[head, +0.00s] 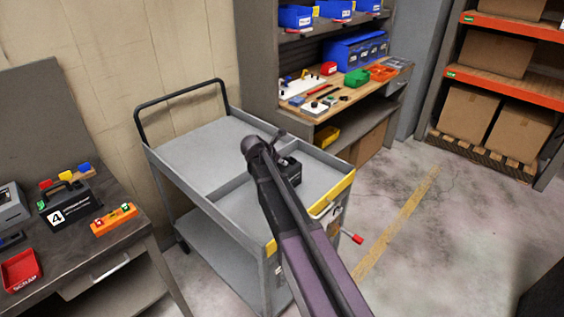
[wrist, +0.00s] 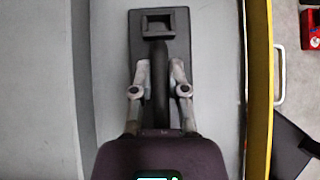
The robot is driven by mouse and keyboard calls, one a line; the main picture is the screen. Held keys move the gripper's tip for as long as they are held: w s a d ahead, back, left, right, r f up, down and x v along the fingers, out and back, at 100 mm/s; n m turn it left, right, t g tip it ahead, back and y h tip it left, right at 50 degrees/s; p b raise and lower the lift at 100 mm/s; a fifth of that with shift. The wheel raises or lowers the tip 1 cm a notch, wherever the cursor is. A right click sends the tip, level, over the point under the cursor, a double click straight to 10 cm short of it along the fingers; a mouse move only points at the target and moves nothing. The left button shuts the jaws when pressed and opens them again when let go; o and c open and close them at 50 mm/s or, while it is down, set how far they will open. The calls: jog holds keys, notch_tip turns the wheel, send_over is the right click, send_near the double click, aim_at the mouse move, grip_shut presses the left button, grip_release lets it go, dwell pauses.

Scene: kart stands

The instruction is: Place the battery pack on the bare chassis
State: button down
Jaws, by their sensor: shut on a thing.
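A black block (wrist: 183,50), which I take for the battery pack, lies under my gripper in the wrist view. It has a raised frame at its far end and a long bar down its middle. My gripper (wrist: 158,78) has one finger on each side of this bar and is shut on it. In the head view, the block (head: 291,169) shows partly behind my gripper (head: 268,143) at the cart's right-hand tray. I cannot tell whether it touches the tray. I cannot make out a bare chassis for certain.
The grey cart (head: 190,150) has an empty left-hand tray and a yellow front edge (head: 340,187). A workbench (head: 352,95) with tools stands behind.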

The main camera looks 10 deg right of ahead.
jog(key=shift+f, duration=0.45)
jog(key=c, duration=0.6)
grip_release()
jog(key=shift+b, duration=0.3)
jog(key=shift+c, duration=0.2)
jog(key=shift+s+r, duration=0.1)
jog(key=p+v, duration=0.8)
jog(key=v, duration=0.4)
jog(key=shift+p, duration=0.3)
